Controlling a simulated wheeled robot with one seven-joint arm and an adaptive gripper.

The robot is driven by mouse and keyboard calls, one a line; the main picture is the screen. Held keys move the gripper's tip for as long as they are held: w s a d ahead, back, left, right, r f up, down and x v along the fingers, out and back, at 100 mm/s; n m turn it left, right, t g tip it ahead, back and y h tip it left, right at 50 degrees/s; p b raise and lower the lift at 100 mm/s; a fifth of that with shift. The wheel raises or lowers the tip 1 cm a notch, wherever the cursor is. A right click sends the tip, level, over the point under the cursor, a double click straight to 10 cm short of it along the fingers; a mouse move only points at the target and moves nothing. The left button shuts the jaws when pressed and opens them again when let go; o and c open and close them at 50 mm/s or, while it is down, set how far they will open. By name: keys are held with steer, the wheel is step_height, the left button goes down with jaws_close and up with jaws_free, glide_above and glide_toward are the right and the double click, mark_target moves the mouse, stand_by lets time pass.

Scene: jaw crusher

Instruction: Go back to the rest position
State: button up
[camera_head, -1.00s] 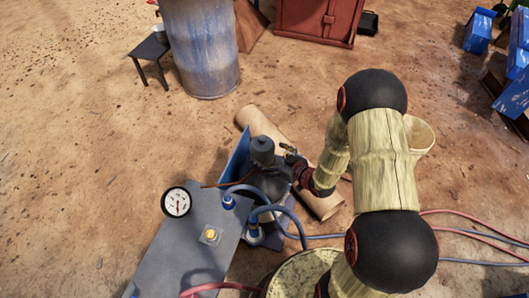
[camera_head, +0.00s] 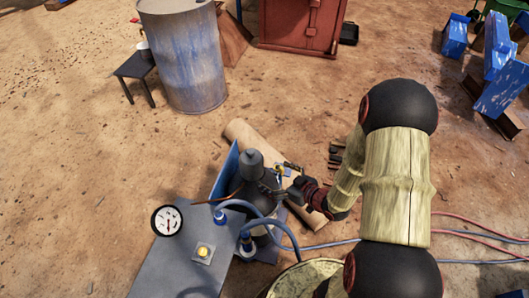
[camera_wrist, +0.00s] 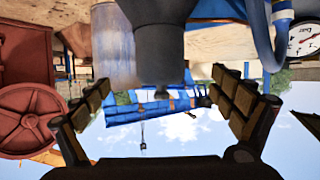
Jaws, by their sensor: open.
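My gripper (camera_head: 283,178) is at the end of my arm, just right of the dark grey bottle-shaped machine part (camera_head: 252,168) in the head view. Its jaws are open. In the wrist view, which is upside down, the two padded fingers (camera_wrist: 162,100) stand wide apart at left and right. The dark machine part (camera_wrist: 158,45) hangs in the picture between them. It does not look gripped. Whether a finger touches it I cannot tell.
A grey panel with a round gauge (camera_head: 167,221) and a yellow button (camera_head: 203,251) stands left of the machine, with blue hoses (camera_head: 262,212) close to my gripper. A barrel (camera_head: 182,60) and red cabinet (camera_head: 300,25) stand farther back.

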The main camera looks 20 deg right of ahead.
steer(key=s+d+f+m+g+h, duration=0.1)
steer(key=s+d+f+g+h, duration=0.3)
steer(key=f, duration=0.4)
steer(key=s+d+r+m+g+h, duration=0.3)
steer(key=s+d+r+m+g, duration=0.15)
steer(key=s+d, duration=0.45)
steer(key=s+a+r, duration=0.2)
steer(key=a+r, duration=0.4)
steer(key=r, duration=0.6)
steer(key=s+a+r+t+y+p, duration=0.1)
steer(key=a+r, duration=0.4)
steer(key=r, duration=0.6)
steer(key=s+a+r+t+p, duration=0.1)
steer(key=s+a+r, duration=0.2)
steer(key=r, duration=0.9)
steer(key=a, duration=0.3)
steer(key=shift+s+a+r+n+y, duration=0.3)
steer(key=shift+s+a+r+n, duration=0.05)
